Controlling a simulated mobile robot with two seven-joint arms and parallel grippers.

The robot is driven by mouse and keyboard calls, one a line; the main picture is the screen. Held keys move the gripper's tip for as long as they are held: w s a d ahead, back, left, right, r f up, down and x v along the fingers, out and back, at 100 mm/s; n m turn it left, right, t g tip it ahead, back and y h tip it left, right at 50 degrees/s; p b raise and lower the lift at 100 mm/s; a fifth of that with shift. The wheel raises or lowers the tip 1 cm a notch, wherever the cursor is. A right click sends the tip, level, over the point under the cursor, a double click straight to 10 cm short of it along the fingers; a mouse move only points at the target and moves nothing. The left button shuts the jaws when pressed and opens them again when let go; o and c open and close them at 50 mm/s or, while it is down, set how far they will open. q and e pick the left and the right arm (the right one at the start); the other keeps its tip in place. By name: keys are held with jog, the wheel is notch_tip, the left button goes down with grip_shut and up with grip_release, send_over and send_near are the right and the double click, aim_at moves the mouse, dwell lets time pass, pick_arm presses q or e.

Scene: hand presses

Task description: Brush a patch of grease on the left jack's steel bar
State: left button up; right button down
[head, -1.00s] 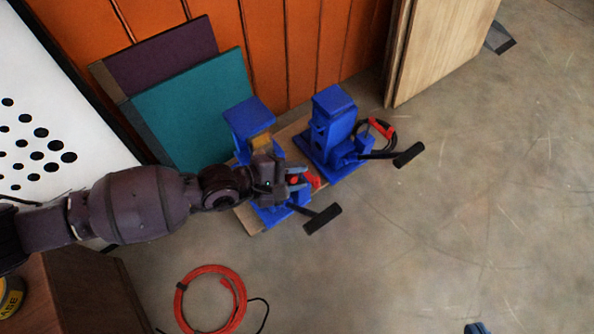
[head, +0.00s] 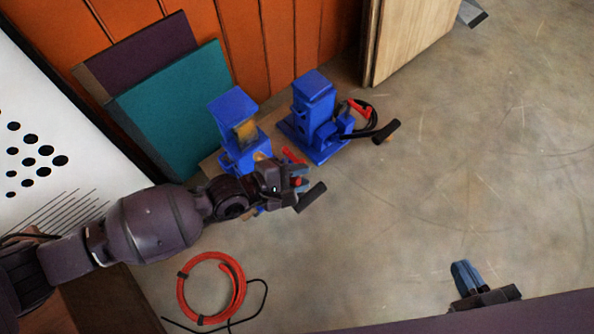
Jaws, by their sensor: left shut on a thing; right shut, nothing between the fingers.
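The left jack (head: 226,107) is a blue press standing by the orange wall. A yellow-brown patch (head: 246,131) shows in its front opening, where the steel bar sits; I cannot tell bar from grease. My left gripper (head: 299,181) is in front of and below that opening, apart from it, near the jack's black lever grip (head: 311,196). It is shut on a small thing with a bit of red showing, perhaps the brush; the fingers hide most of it. My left arm covers the jack's lower part. My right gripper (head: 463,272) is shut and empty at the lower right.
The right jack (head: 312,95) stands beside the left one, with its black lever reaching right. Teal and purple panels (head: 176,106) lean at the wall. A red hose coil (head: 182,297) lies on the floor. The floor at right is clear.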

pick_arm(q)
jog(key=shift+s+d+r+p, duration=0.2)
jog(key=shift+s+d+p, duration=0.3)
jog(key=shift+s, duration=0.15)
jog(key=shift+s+d+f, duration=0.1)
jog(key=shift+s+d, duration=0.3)
jog(key=shift+s, duration=0.15)
jog(key=shift+f, duration=0.1)
pick_arm(e)
jog(key=shift+w+r+t, duration=0.15)
jog(key=shift+w+r, duration=0.1)
jog(key=shift+r, duration=0.3)
jog(key=shift+w+r+t, duration=0.15)
jog(key=shift+w+r, duration=0.05)
jog(key=shift+r, duration=0.3)
